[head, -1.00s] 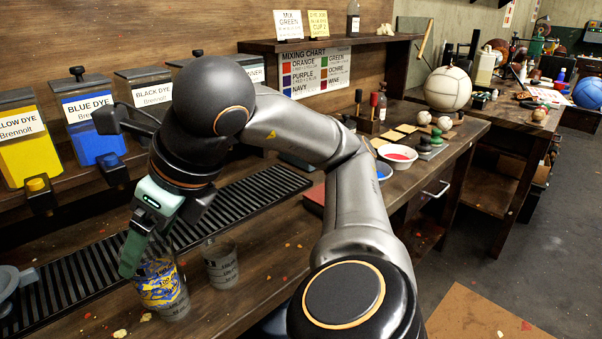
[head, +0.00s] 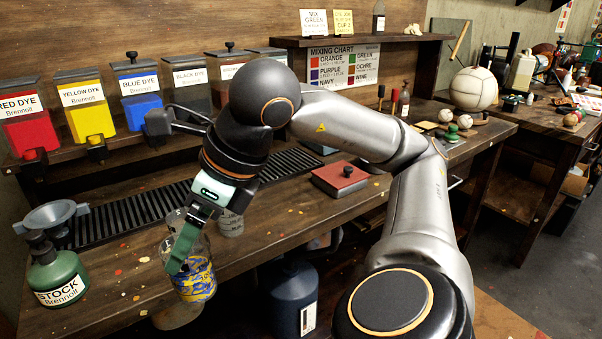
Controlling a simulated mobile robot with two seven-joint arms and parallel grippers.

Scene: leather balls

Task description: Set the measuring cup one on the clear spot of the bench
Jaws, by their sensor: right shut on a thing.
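A clear measuring cup (head: 199,283) with blue and yellow marks on its wall is in my right gripper (head: 182,258), near the bench's front edge. The green fingers are shut on its rim side and the cup looks close to upright. I cannot tell whether its base touches the bench. A second clear cup (head: 230,224) stands behind it on the bench (head: 120,277), partly hidden by the gripper. I cannot read which cup is number one. My left gripper is not in view.
A green stock bottle (head: 57,275) and a grey funnel (head: 50,216) are at the left. A black slatted grate (head: 130,213) runs behind the cups. Dye dispensers (head: 89,110) line the back.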

